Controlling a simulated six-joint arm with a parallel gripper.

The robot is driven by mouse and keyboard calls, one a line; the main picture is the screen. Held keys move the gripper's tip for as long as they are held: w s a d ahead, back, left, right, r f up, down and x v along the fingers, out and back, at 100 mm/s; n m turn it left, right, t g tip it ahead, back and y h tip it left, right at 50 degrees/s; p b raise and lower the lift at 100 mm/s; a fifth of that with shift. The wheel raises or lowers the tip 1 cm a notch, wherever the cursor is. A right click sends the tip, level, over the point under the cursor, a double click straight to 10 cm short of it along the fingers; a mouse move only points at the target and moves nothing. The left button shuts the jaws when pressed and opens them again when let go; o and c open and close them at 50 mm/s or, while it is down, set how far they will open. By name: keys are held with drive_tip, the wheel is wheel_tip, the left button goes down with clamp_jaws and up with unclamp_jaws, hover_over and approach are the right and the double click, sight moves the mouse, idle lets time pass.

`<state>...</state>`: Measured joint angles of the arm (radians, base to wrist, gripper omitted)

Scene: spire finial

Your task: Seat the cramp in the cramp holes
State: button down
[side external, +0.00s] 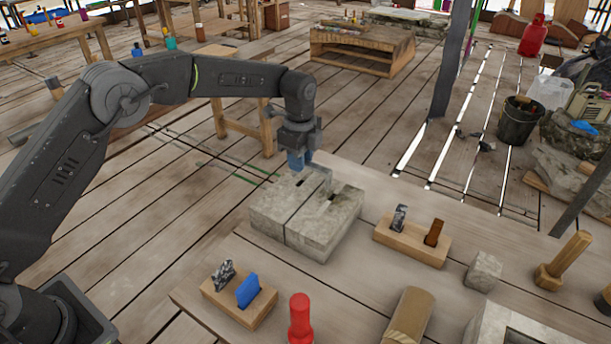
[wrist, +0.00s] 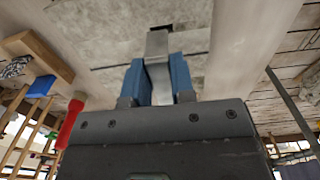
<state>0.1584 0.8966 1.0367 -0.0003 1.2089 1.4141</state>
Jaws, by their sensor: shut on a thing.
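The cramp (side external: 326,181) is a grey metal bar with a bent-down end. My gripper (side external: 301,162) has blue fingers and is shut on it, just above the pale stone blocks (side external: 290,222). In the wrist view the cramp (wrist: 158,62) stands out between the fingers of my gripper (wrist: 158,80), with its far end close to a dark cramp hole (wrist: 163,28) in the stone (wrist: 100,35). A dark joint line runs between the two blocks. I cannot tell whether the cramp's ends touch the stone or enter the holes. The near end is hidden by the fingers.
Two wooden holders with upright pieces, one to the right (side external: 412,240) and one in front (side external: 240,302), stand near the blocks. A red bottle (side external: 301,322), a small stone cube (side external: 484,270) and a wooden mallet (side external: 563,262) stand on the same table.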

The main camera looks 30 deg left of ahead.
sight(305, 185)
drive_tip(key=shift+w+d+f, duration=0.15)
drive_tip(key=shift+d+f, duration=0.25)
drive_tip(key=shift+d, duration=0.2)
drive_tip(key=shift+f, duration=1.95)
drive_tip(key=shift+f, duration=0.1)
drive_tip(key=c, duration=1)
unclamp_jaws()
drive_tip(key=shift+f, duration=0.1)
drive_tip(key=shift+o, duration=0.2)
